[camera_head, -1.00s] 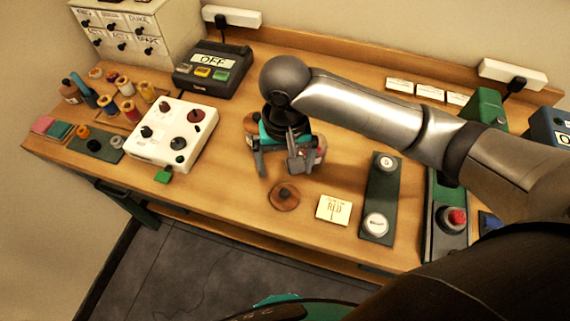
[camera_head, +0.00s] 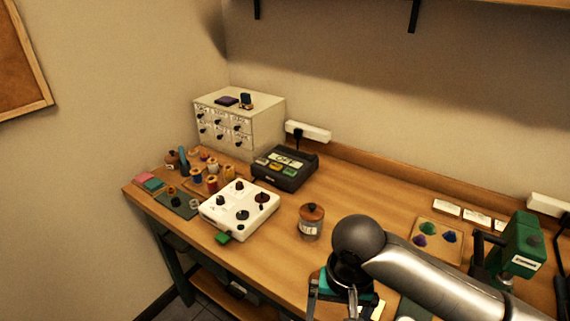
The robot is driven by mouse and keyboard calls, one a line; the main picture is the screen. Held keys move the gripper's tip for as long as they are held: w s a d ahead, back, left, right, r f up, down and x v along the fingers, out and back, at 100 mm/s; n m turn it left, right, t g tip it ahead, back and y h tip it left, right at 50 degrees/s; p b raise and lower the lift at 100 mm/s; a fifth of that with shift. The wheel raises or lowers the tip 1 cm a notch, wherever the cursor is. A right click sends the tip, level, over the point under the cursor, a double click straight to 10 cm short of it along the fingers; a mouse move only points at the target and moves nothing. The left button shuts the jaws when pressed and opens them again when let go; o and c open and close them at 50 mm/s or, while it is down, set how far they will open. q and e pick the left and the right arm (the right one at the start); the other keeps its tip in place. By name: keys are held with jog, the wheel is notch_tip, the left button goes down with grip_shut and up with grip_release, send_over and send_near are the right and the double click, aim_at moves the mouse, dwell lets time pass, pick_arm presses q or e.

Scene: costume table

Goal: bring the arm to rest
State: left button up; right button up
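My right arm comes in from the right side. Its gripper (camera_head: 332,304) points down over the front part of the table (camera_head: 285,262), at the bottom of the picture. Its two fingers stand apart with nothing visible between them, though the tips are close to the lower picture edge. A glass jar with a brown lid (camera_head: 311,222) stands upright on the table behind and left of the gripper, apart from it. My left gripper is not in view.
A white box with dark knobs (camera_head: 240,208), a dark device with coloured buttons (camera_head: 284,168) and a drawer cabinet (camera_head: 238,122) stand left. A tray with coloured pieces (camera_head: 437,240) and a green device (camera_head: 522,245) stand right. Table around the jar is clear.

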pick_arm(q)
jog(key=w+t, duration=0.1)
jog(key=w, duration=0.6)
pick_arm(e)
jog(key=s+a+f+n+t+y, duration=0.1)
jog(key=s+a+f+n+y, duration=0.15)
jog(key=a, duration=0.25)
jog(key=s+d+f+n+t+h, duration=0.2)
jog(key=s+d+h, duration=0.1)
jog(key=s+d, duration=0.75)
notch_tip(320, 180, down, 28)
jog(key=d+g+b, duration=0.1)
jog(key=b, duration=0.5)
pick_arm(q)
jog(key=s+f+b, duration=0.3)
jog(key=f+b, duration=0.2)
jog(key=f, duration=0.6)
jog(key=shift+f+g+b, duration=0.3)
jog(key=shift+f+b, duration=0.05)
pick_arm(e)
jog(key=s+d+f+g, duration=0.1)
jog(key=s+d+f, duration=0.2)
jog(key=s+f, duration=1.3)
notch_tip(320, 180, down, 3)
jog(key=shift+f, duration=0.15)
